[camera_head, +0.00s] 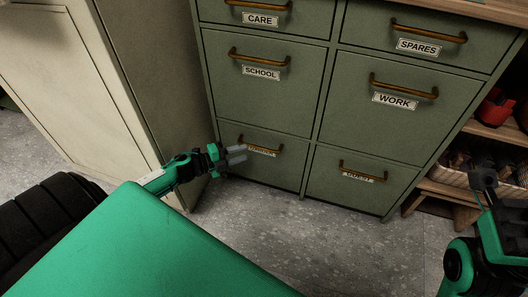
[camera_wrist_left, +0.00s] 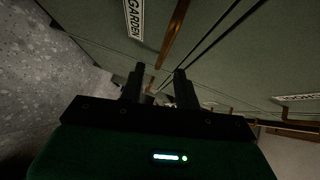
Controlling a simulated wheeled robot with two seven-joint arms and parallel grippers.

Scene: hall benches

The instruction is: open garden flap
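The garden flap (camera_head: 285,173) is the lower left green front of the cabinet, and it is shut. Its copper handle (camera_head: 271,150) is partly hidden in the head view by my left gripper (camera_head: 236,155). In the left wrist view the GARDEN label (camera_wrist_left: 134,20) is readable and the handle (camera_wrist_left: 174,30) runs down towards the fingertips. My left gripper (camera_wrist_left: 158,75) is open, with its fingers apart close to the handle's near end. I cannot tell whether they touch it. Part of my right gripper (camera_head: 483,182) shows at the right edge, away from the flap.
Other shut fronts, CARE, SPARES, SCHOOL (camera_head: 262,73) and WORK (camera_head: 395,99), surround it, with a lower right front whose label is hard to read. A pale cabinet (camera_head: 75,75) stands at left. Open shelves (camera_head: 500,131) are at right. The grey floor (camera_head: 330,232) before the cabinet is clear.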

